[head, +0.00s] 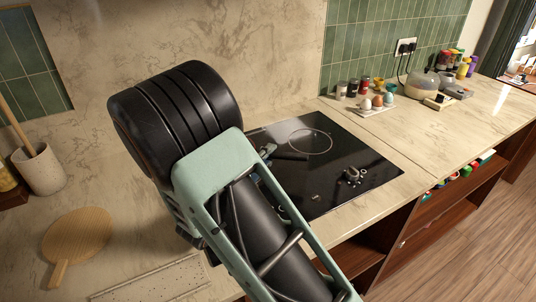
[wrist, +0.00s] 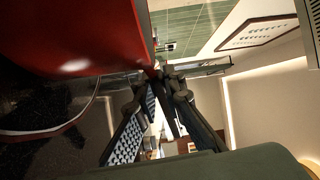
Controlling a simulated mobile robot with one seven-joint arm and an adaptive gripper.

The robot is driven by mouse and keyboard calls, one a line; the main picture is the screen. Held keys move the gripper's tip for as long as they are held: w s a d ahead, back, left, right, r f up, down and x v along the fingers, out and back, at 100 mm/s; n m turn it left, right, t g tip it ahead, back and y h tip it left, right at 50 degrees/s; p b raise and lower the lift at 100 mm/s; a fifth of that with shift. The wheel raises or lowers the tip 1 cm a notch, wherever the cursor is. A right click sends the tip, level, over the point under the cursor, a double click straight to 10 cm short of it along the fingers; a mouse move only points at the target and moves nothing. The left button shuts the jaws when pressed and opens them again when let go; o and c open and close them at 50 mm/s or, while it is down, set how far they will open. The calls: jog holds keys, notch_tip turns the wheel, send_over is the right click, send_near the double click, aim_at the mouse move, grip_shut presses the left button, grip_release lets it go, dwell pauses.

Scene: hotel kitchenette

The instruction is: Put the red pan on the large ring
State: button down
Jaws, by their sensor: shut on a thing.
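The red pan (wrist: 75,35) fills the upper left of the wrist view, close to the camera; my arm hides it in the head view. My gripper (wrist: 160,78) is shut at the pan's edge, but the exact part between the fingertips is hard to make out. The black cooktop (head: 340,190) lies beyond my arm in the head view, with a thin pale ring (head: 310,142) marked toward its back. I cannot tell whether the pan touches the glass.
Small metallic items (head: 352,176) sit on the cooktop's right part. Spice jars (head: 352,88) and egg cups (head: 377,102) stand behind it. A wooden board (head: 78,238) and a utensil crock (head: 40,170) are at the left. The counter right of the cooktop is mostly clear.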

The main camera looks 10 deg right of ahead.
jog(key=c, duration=2.4)
grip_release()
jog(key=shift+f, duration=0.1)
jog(key=o, duration=0.4)
jog(key=shift+c, duration=0.2)
jog(key=b+v, duration=0.1)
jog(key=v, duration=1.1)
